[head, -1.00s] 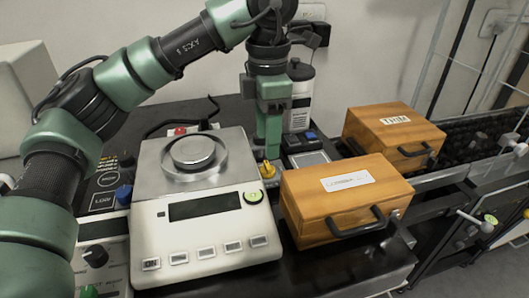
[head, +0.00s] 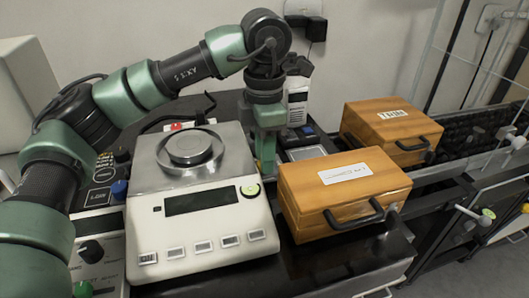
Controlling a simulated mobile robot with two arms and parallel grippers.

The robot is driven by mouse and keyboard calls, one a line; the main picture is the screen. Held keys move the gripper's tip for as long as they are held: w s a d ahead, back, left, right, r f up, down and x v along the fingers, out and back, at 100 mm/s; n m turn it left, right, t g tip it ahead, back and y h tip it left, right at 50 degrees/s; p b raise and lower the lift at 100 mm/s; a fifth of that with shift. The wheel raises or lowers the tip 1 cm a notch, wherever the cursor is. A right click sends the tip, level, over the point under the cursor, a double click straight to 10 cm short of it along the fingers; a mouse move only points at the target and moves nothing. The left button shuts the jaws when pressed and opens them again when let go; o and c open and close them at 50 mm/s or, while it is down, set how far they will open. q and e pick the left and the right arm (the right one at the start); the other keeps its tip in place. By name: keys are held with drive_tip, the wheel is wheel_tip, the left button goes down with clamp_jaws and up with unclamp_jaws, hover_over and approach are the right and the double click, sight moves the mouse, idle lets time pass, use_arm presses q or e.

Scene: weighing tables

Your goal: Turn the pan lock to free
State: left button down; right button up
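The weighing scale (head: 205,232) stands in the middle left, with a dark display, a row of buttons and a round yellow-green dial (head: 250,190) at its right front corner. My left gripper (head: 265,165) points down just behind the scale's right side, between the scale and the front wooden box. Its fingers show as one green piece, so their gap cannot be seen, and the tips are partly hidden. No part is clearly marked as the pan lock; a small yellow knob seen there earlier does not show now. My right gripper is not in view.
A wooden box (head: 341,180) with a black handle stands right of the scale, and a second box (head: 393,120) stands behind it. A panel with knobs, one blue (head: 120,189), lies left of the scale. A black conveyor-like bed (head: 470,130) runs at the right.

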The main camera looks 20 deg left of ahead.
use_arm(q)
drive_tip(key=shift+r+m+p, duration=0.1)
drive_tip(key=shift+m+p, duration=0.2)
drive_tip(key=shift+m, duration=1.2)
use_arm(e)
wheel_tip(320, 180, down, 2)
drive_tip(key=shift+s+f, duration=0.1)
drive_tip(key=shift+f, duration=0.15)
use_arm(q)
drive_tip(key=c, duration=1.1)
unclamp_jaws()
drive_tip(key=shift+o, duration=0.2)
drive_tip(key=shift+r, duration=0.2)
wheel_tip(320, 180, up, 7)
drive_tip(key=shift+r+p, duration=0.15)
drive_tip(key=shift+p, duration=0.55)
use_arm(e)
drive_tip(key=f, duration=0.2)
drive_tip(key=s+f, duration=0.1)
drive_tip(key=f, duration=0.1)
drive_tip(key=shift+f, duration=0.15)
